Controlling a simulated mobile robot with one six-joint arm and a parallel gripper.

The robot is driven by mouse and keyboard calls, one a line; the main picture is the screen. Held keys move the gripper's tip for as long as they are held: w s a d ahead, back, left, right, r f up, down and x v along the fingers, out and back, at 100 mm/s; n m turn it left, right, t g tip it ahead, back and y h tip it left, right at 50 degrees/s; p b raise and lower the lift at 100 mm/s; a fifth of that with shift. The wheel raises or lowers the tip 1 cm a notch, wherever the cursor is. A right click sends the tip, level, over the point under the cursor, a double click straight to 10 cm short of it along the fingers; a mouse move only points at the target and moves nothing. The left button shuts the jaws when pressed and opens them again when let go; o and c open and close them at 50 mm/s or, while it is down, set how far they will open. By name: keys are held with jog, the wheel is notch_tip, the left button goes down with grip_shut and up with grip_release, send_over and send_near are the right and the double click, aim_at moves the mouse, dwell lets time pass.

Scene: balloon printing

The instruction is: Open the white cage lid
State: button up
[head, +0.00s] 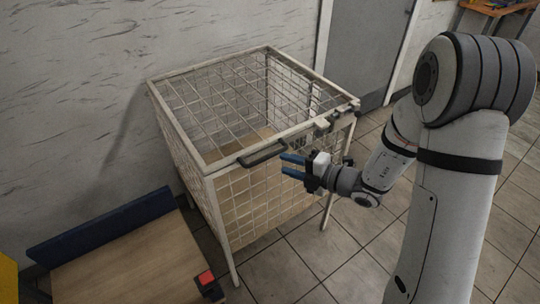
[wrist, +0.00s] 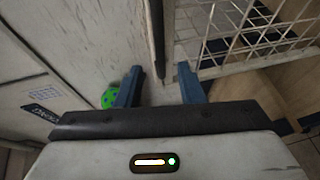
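The white wire-mesh cage (head: 205,185) stands against the wall in the head view. Its mesh lid (head: 215,100) lies flat over the top, closed. A dark handle (head: 262,153) is fixed to the lid's front edge. My gripper (head: 286,165), with blue fingers, is just right of the handle and points left at it. The fingers are apart with nothing seen held. In the wrist view, a dark bar (wrist: 156,40), likely the handle, runs beyond and between the open fingers (wrist: 162,88). Contact with the handle cannot be told.
A small latch-like fitting (head: 325,122) sits on the cage's front rim, right of the handle. A wooden platform with a blue back edge (head: 105,228) stands at lower left. A grey door (head: 365,45) is behind. Tiled floor (head: 345,255) is free in front.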

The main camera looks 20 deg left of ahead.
aim_at(268, 155)
jog(key=x, duration=0.8)
jog(key=shift+w+d, duration=0.1)
grip_shut()
jog(key=shift+d, duration=0.1)
dwell(0.3)
